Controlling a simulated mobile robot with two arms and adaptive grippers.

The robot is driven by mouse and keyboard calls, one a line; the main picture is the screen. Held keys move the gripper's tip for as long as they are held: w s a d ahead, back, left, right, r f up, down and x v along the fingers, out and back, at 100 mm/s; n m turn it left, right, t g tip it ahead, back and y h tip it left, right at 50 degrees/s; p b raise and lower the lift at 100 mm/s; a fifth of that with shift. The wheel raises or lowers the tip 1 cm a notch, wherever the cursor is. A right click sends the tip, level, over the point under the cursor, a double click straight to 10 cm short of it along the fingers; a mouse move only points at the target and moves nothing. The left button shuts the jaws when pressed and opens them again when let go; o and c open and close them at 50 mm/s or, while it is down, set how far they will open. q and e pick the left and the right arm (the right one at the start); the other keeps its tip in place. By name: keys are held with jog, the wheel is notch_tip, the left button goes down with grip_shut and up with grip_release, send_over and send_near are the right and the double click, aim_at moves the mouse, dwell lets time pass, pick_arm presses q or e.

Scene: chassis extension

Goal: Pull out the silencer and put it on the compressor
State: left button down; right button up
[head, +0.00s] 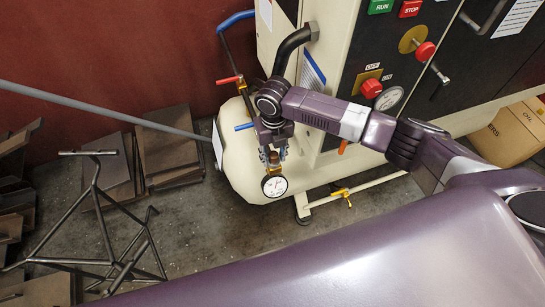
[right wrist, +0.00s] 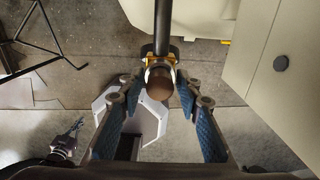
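The compressor (head: 240,160) is a cream tank and cabinet unit at the centre of the head view. My right gripper (head: 271,150) is at the left end of the tank, above a round white gauge (head: 274,186). In the right wrist view, its blue-padded fingers (right wrist: 160,92) stand apart on either side of a brown, rounded piece with a metal collar, which looks like the silencer (right wrist: 158,82). Gaps show between this piece and the fingers. A dark pipe runs up behind it. The gripper hides most of this piece in the head view.
A control panel with a red knob (head: 371,88) and another gauge (head: 389,99) is right of the gripper. A black metal frame (head: 110,220) and stacked dark plates (head: 165,150) are at left. A grey rod crosses the upper left. Bare floor lies below the tank.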

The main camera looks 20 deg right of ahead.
aim_at(274, 154)
jog(key=o, duration=0.6)
jog(key=shift+o, duration=0.2)
notch_tip(274, 154, up, 12)
